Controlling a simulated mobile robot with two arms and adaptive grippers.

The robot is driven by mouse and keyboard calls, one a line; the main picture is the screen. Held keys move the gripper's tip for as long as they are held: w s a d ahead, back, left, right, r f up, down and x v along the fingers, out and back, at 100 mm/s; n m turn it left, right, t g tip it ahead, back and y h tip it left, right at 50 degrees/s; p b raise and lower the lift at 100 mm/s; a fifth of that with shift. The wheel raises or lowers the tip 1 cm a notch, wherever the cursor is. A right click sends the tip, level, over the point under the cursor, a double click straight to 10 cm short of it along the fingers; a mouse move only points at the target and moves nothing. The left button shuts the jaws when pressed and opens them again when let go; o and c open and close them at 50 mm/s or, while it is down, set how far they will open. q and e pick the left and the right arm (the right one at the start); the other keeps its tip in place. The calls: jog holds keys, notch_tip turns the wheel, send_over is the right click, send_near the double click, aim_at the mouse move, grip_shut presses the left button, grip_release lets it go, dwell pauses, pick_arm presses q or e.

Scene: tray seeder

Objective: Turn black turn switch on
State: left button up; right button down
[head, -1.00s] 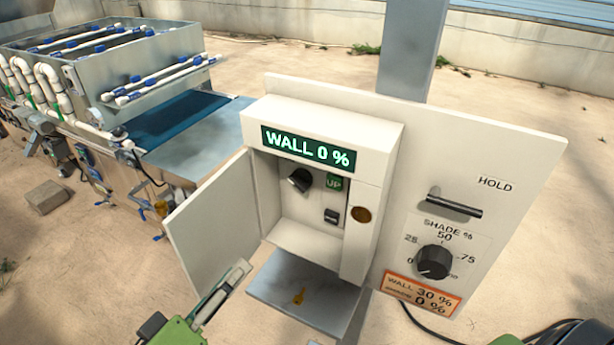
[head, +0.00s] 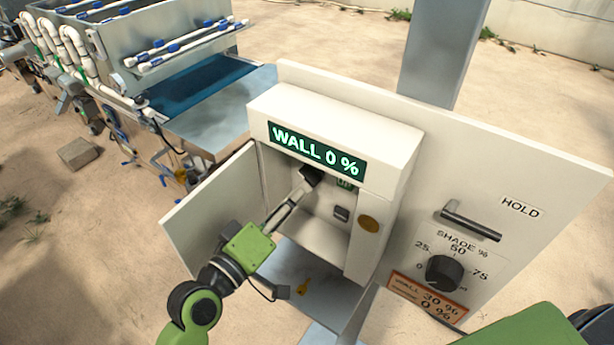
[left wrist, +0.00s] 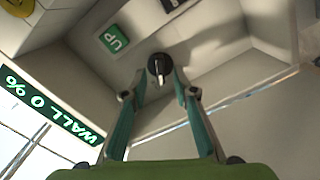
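The black turn switch (head: 310,175) is a round knob on the back wall inside the open white control box (head: 420,150). In the left wrist view the knob (left wrist: 159,67) shows a pale pointer mark. My left gripper (head: 303,183) reaches into the box up to the knob. In the left wrist view its fingertips (left wrist: 161,78) lie on either side of the knob, close to its rim; whether they press on it I cannot tell. The display (head: 316,150) reads WALL 0 %. My right gripper is out of view.
A green UP label (left wrist: 114,39) and a small black switch (head: 341,213) are beside the knob. The box door (head: 205,212) stands open at left. A SHADE dial (head: 444,272) and HOLD handle (head: 470,227) are right.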

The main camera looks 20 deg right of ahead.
aim_at(309, 183)
pick_arm(q)
jog(key=shift+p+x, duration=0.45)
jog(key=shift+x, duration=1.8)
grip_shut()
